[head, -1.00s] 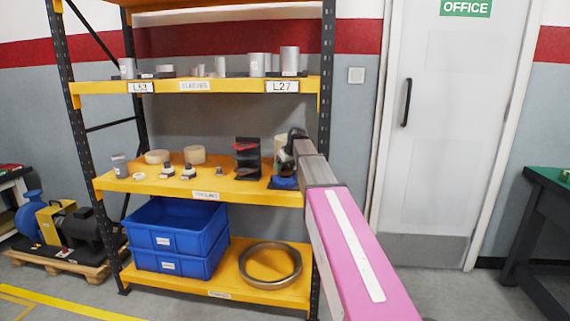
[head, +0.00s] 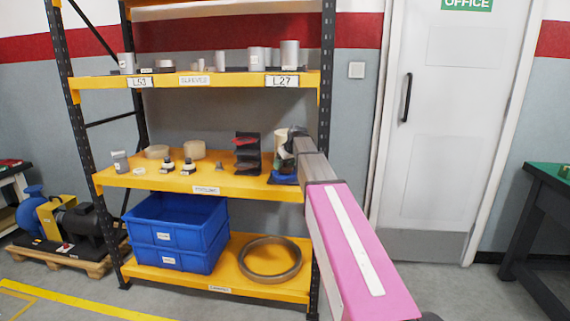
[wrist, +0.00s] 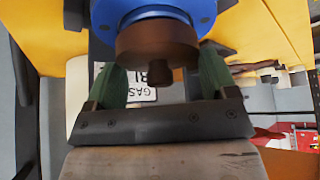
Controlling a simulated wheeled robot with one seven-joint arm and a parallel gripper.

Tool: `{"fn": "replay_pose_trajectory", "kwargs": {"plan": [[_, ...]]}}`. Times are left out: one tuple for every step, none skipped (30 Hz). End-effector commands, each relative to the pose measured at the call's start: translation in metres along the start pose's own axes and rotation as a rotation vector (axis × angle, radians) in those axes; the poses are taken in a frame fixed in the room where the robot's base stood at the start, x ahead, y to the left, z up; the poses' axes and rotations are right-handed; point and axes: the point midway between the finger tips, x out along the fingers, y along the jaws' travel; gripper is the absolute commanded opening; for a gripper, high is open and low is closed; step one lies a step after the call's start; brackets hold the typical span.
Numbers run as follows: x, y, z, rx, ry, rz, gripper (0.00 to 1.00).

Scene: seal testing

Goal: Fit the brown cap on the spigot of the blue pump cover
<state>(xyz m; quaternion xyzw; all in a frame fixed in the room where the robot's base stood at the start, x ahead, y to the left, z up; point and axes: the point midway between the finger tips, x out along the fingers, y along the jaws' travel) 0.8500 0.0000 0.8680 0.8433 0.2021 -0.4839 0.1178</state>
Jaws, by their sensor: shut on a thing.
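The brown cap (wrist: 158,42) is between the two green fingers of my gripper (wrist: 162,80) in the wrist view, and the fingers are shut on it. The blue pump cover (wrist: 150,8) is right against the far side of the cap, in line with it. The cap hides the spigot, so I cannot tell how far it sits on it. My gripper is largely hidden there.
The yellow middle shelf (head: 240,186) also holds a black stand (head: 247,155), beige rings (head: 195,150) and several small parts. The right rack post (head: 326,110) stands close to my arm. Blue crates (head: 175,235) and a large ring (head: 270,275) are below.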

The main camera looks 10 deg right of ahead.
Motion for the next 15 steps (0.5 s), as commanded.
{"fn": "replay_pose_trajectory", "kwargs": {"plan": [[0.001, -0.0001, 0.0006, 0.0, 0.0, 0.0, 0.56], [0.0015, -0.0001, 0.0008, 0.0, 0.0, 0.0, 0.56], [0.0021, -0.0001, 0.0013, 0.0, 0.0, 0.0, 0.56], [0.0026, -0.0001, 0.0016, 0.0, 0.0, 0.0, 0.56], [0.0031, -0.0001, 0.0018, 0.0, 0.0, 0.0, 0.56], [0.0038, 0.0, 0.0022, 0.0, 0.0, 0.0, 0.56], [0.0042, 0.0, 0.0025, 0.0, 0.0, 0.0, 0.56], [0.0047, 0.0, 0.0027, 0.0, 0.0, 0.0, 0.56], [0.0053, 0.0, 0.0031, 0.0, 0.0, 0.0, 0.56], [0.0058, 0.0, 0.0034, 0.0, 0.0, 0.0, 0.56], [0.0062, -0.0001, 0.0037, 0.0, 0.001, 0.0, 0.56], [0.0069, 0.0, 0.004, 0.0, 0.001, 0.0, 0.56], [0.0073, 0.0, 0.0043, 0.0, 0.001, 0.0, 0.56], [0.0078, 0.0, 0.0045, 0.0, 0.001, 0.0, 0.56], [0.0084, 0.0, 0.0049, 0.0, 0.001, 0.0, 0.56]]}}
